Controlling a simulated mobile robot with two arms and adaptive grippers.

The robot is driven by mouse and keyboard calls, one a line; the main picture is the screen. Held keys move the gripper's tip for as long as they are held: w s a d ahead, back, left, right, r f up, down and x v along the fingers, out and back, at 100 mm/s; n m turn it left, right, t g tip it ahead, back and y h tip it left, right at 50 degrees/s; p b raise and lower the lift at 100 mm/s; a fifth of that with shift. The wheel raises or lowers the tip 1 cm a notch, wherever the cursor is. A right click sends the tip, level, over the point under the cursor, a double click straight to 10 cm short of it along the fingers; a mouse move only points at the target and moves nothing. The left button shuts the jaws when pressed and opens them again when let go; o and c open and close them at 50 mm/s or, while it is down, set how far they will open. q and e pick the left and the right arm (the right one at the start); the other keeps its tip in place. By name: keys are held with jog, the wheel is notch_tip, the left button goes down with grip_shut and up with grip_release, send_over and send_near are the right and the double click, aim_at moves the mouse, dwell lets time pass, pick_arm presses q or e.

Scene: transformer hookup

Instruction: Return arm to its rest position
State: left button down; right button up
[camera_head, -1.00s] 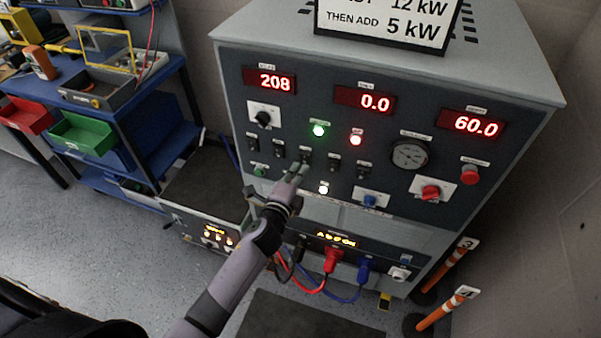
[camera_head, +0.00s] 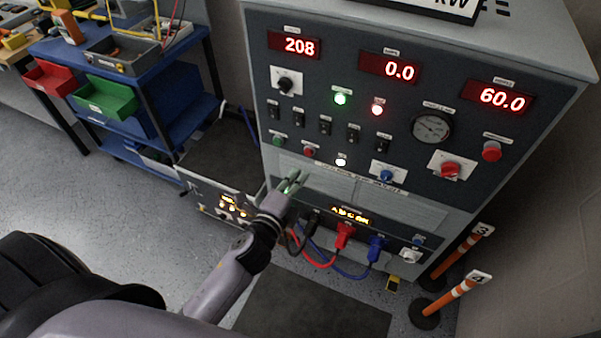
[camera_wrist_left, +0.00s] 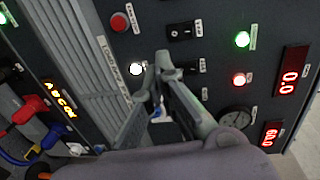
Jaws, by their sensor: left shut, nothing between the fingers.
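My left gripper (camera_head: 291,183) is shut and empty. It is in front of the grey panel of the load cabinet (camera_head: 330,185), below the row of black switches (camera_head: 325,125), and appears apart from the panel. In the left wrist view the closed fingers (camera_wrist_left: 163,65) point at the panel near a lit white lamp (camera_wrist_left: 136,68) and a red button (camera_wrist_left: 120,22). My left arm (camera_head: 225,285) reaches up from the lower edge of the head view. My right gripper is out of view.
Red and blue plugs (camera_head: 345,230) with cables sit in the cabinet's lower panel. A smaller unit (camera_head: 225,205) stands to the left. Orange-white posts (camera_head: 455,293) stand at right. A blue shelf cart (camera_head: 170,120) is at left. A dark mat (camera_head: 310,310) lies on the floor.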

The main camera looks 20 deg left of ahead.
pick_arm(q)
jog(key=shift+r, duration=0.1)
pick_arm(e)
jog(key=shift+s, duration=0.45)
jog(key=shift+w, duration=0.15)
pick_arm(q)
jog(key=s+a+f+n+g, duration=0.1)
jog(key=s+f+n+g, duration=0.4)
jog(key=f, duration=1)
jog(key=s+f+n+g, duration=0.2)
jog(key=s+f, duration=0.5)
jog(key=f, duration=0.8)
jog(key=s+a+f+n+g, duration=0.1)
jog(key=s+f+n+g, duration=0.2)
jog(key=s, duration=0.7)
jog(key=s+a+f+n+g, duration=0.1)
jog(key=s+f+n+g, duration=0.1)
jog(key=s+f, duration=0.6)
jog(key=s+a+f+n+g, duration=0.1)
jog(key=s+f+n+g, duration=0.2)
jog(key=s, duration=0.9)
notch_tip(320, 180, down, 4)
jog(key=shift+s+r+n+g+y, duration=0.25)
jog(key=shift+n+g+y, duration=0.05)
jog(key=shift+n, duration=0.2)
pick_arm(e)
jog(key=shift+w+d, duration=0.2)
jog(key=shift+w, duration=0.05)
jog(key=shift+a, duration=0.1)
